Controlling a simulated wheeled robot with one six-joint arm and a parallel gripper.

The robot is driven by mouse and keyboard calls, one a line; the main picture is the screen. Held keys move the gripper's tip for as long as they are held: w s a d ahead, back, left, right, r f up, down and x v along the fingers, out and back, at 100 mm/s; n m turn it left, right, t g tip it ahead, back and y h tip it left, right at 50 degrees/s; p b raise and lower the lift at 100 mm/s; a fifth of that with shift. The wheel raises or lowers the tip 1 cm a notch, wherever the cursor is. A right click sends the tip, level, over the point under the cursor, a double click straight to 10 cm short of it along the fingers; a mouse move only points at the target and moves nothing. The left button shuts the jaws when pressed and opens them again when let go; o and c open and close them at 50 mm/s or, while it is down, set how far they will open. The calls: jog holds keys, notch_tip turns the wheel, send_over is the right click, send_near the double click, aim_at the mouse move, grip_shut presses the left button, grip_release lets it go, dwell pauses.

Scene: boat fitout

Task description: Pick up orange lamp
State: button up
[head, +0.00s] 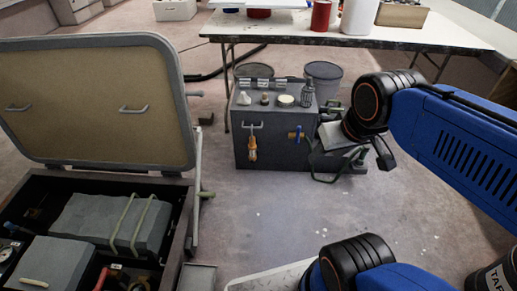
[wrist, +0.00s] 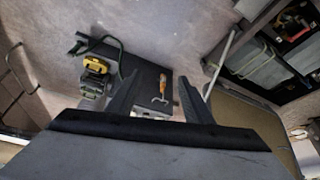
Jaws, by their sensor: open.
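The orange lamp (head: 252,148) hangs upright on the front face of a dark grey box (head: 275,155), below a small metal handle. It also shows in the wrist view (wrist: 162,87) as an orange body with a pale hook at one end. In the wrist view my gripper (wrist: 161,77) is open, with its two dark fingers apart. The lamp appears between the fingers but beyond them, and nothing is held. In the head view my wrist is to the right of the box, and my fingers are only partly visible.
A blue-handled valve (head: 296,134) is right of the lamp. Small fittings and a bottle (head: 307,93) stand on the box. A yellow tool (wrist: 95,65) and green hose lie beside it. An open-lidded chest (head: 95,110) stands left, a table (head: 350,33) behind.

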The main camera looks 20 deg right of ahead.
jog(key=w+f+t, duration=0.1)
jog(key=w+f, duration=0.2)
jog(key=w, duration=0.6)
jog(key=w+f+t, duration=0.1)
jog(key=w+f, duration=0.2)
jog(key=w, duration=0.6)
jog(key=t+y, duration=0.1)
jog(key=t, duration=0.6)
send_over(253, 140)
jog(key=s+d, duration=0.1)
jog(key=s, duration=1.4)
notch_tip(253, 140, down, 32)
jog(key=shift+n, duration=0.4)
jog(key=x, duration=1.2)
jog(key=shift+d+f, duration=0.15)
jog(key=shift+f, duration=0.1)
jog(key=shift+x, duration=2.85)
jog(key=shift+r, duration=0.2)
grip_shut()
